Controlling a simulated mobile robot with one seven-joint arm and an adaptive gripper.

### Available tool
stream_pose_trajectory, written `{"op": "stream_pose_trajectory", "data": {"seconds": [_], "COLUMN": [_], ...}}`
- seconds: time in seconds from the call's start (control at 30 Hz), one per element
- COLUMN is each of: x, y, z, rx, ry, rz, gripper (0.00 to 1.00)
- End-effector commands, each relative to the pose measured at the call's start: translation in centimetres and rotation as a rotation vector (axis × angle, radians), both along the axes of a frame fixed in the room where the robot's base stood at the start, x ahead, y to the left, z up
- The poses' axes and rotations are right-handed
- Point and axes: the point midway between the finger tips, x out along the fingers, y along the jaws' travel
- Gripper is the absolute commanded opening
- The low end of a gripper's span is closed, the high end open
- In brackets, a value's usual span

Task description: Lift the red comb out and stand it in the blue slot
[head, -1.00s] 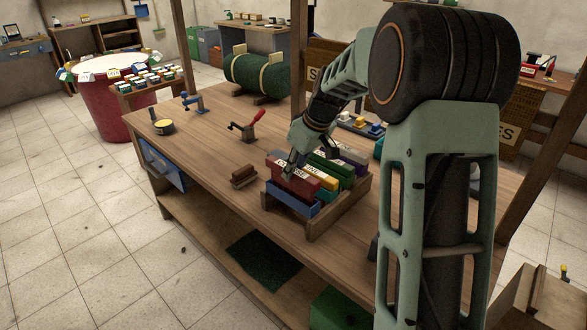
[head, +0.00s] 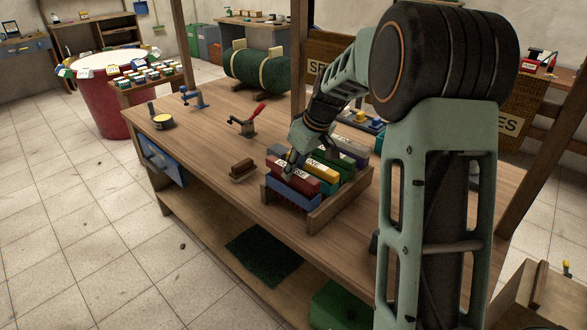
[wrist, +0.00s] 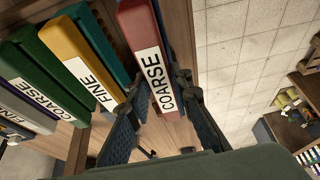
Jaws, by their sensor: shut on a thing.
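The red comb (head: 297,176) has a white label and sits at the front left end of the row of combs. In the wrist view the red comb (wrist: 141,27) reads COARSE. My gripper (head: 289,163) is shut on it from above; in the wrist view my gripper (wrist: 158,82) has one finger on each side of the comb. The blue slot (head: 293,192) shows as a blue band right below the comb's body, with a dark reddish strip under it. I cannot tell how deep the comb sits there.
A yellow comb (head: 321,169) and a green comb (head: 338,169) stand close beside it in the wooden crate (head: 345,203). A brown block (head: 242,171) lies left of the crate. A red-handled clamp (head: 247,122) stands behind. The left tabletop is mostly clear.

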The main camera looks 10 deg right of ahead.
Motion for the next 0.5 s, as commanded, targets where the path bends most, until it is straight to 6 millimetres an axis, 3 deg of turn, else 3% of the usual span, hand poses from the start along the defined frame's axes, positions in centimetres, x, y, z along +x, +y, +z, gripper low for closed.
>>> {"op": "stream_pose_trajectory", "data": {"seconds": [0.5], "x": [0.0], "y": [0.0], "z": [-1.4], "rx": [0.0], "ry": [-0.001], "rz": [0.0], "gripper": [0.0]}}
